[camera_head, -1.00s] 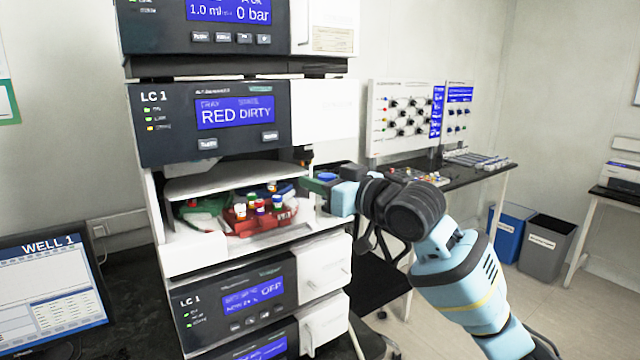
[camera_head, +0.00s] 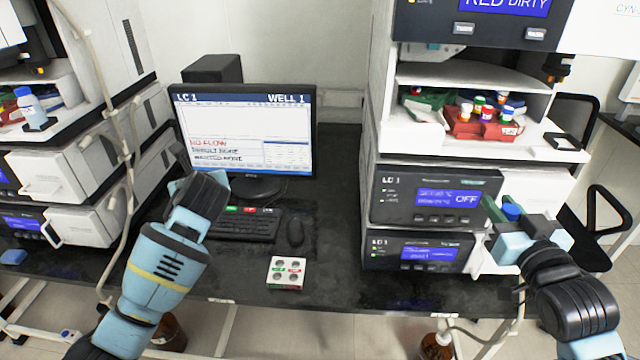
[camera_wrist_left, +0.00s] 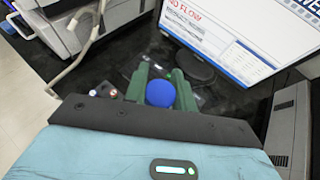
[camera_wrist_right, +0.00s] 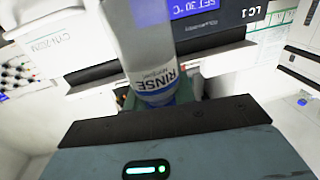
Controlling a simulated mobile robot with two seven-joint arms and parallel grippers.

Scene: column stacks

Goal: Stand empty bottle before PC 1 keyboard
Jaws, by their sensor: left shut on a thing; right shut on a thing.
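The black keyboard (camera_head: 243,226) lies on the dark bench in front of the monitor (camera_head: 245,135), whose screen reads LC 1 and WELL 1. My left gripper (camera_head: 182,162) is left of the screen's lower part; its arm hides what it holds. In the left wrist view its green fingers are shut on a blue-capped thing (camera_wrist_left: 160,93). My right gripper (camera_head: 518,218) is in front of the right LC 1 stack, shut on a blue-capped bottle (camera_head: 511,212). In the right wrist view this bottle (camera_wrist_right: 143,40) has a pale body labelled RINSE. I cannot tell whether either is empty.
A mouse (camera_head: 295,232) lies right of the keyboard. A small white block with red and green spots (camera_head: 286,272) sits near the bench's front edge. Another blue-capped bottle (camera_head: 32,110) stands at the left stack. Bare bench lies between the block and the right stack.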

